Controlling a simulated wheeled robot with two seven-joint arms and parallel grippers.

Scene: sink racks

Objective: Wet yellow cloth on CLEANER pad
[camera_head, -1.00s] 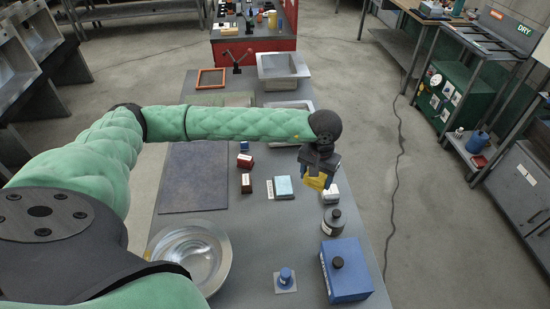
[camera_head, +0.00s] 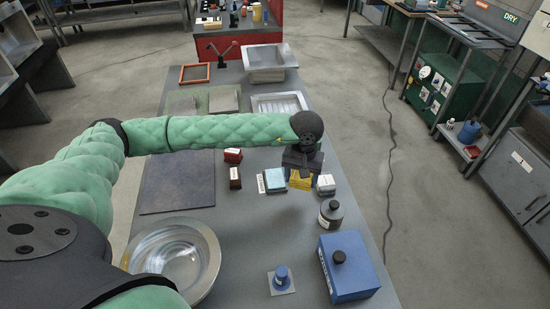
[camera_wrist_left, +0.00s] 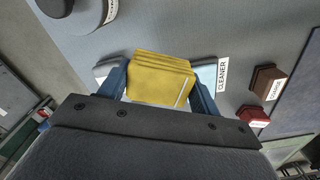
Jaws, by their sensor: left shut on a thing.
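My left gripper (camera_head: 300,178) is shut on the folded yellow cloth (camera_head: 299,183), whose stacked layers show between the fingers in the left wrist view (camera_wrist_left: 160,80). The light blue pad (camera_head: 275,178), with a white label beside it, lies on the table just left of the cloth. In the wrist view, the label reads CLEANER (camera_wrist_left: 223,76), and the pad (camera_wrist_left: 206,74) is partly hidden behind the right-hand finger. The cloth appears to be held above the table, beside the pad. Whether the cloth is wet cannot be told. My right gripper is not in view.
A white block (camera_head: 326,184) stands close right of the cloth. Red and brown blocks (camera_head: 235,178) lie left of the pad. A metal bowl (camera_head: 208,234) and a dark mat (camera_head: 178,185) are further left.

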